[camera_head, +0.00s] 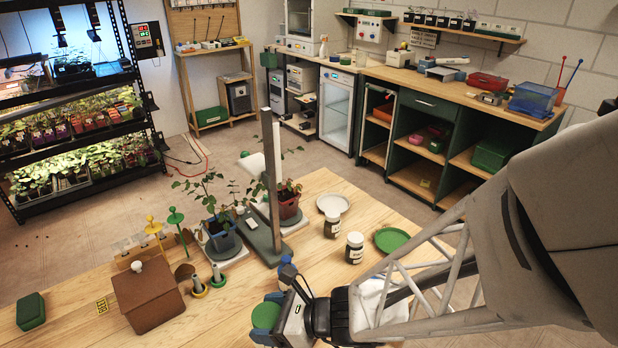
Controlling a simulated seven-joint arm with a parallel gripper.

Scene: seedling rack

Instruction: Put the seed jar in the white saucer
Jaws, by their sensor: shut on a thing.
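A white saucer (333,203) lies on the wooden table right of the potted plants. Two dark jars with white lids and labels stand near it: one jar (332,225) just in front of the saucer, the other jar (354,249) nearer to me. Both are upright, outside the saucer. My gripper (266,317) is low at the table's front, left of and nearer than both jars. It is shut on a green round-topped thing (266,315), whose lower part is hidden. I cannot tell what this thing is.
A green saucer (394,240) lies right of the jars. A blue-topped thing (286,271) stands close behind my gripper. A grey upright post (271,180) and potted plants (221,234) stand behind it. A brown box (147,297) is at left. My arm covers the right foreground.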

